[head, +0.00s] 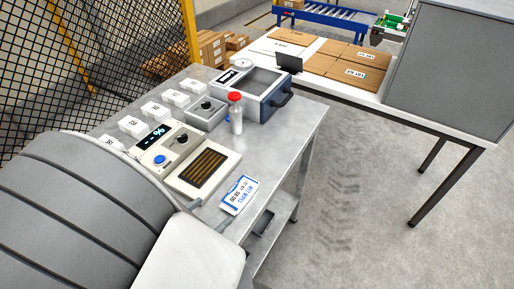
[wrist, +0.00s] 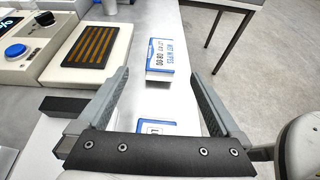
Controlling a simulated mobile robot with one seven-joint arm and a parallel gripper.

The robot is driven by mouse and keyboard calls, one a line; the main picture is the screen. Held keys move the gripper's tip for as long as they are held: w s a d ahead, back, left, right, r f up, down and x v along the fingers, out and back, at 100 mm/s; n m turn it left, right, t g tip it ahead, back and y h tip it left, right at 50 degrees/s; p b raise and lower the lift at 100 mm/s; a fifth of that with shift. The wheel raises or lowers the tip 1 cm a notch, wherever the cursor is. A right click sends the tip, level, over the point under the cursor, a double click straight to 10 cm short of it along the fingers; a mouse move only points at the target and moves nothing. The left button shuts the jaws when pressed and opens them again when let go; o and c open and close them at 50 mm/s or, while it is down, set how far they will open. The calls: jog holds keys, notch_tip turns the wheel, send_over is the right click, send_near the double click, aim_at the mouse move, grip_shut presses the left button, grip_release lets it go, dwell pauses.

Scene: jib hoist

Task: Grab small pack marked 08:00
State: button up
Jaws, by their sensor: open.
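A small white pack with blue edges (head: 239,195) lies flat near the right edge of the grey bench. Its print includes what looks like 08:00, seen turned round. In the wrist view the same pack (wrist: 161,57) lies just beyond my fingertips, roughly centred between them. My gripper (wrist: 158,76) is open, with nothing held between its fingers. A second blue-and-white pack (wrist: 156,127) shows between the fingers, closer to the palm; the palm hides its lower part and I cannot read its mark. In the head view my arm covers that spot.
A beige device with a dark striped plate (head: 205,165) stands left of the pack. A red-capped bottle (head: 236,117), a grey open-topped box (head: 262,90) and several white boxes are farther back. The bench's right edge (head: 309,133) is close to the pack.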

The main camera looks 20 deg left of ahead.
aim_at(238, 193)
jog(key=x, duration=0.7)
jog(key=shift+w+d+f, duration=0.1)
jog(key=shift+w+f, duration=0.05)
jog(key=shift+w, duration=0.1)
jog(key=x, duration=0.5)
jog(key=shift+w+d+f, duration=0.15)
jog(key=shift+w+f, duration=0.05)
jog(key=shift+f, duration=0.15)
jog(key=c, duration=1.4)
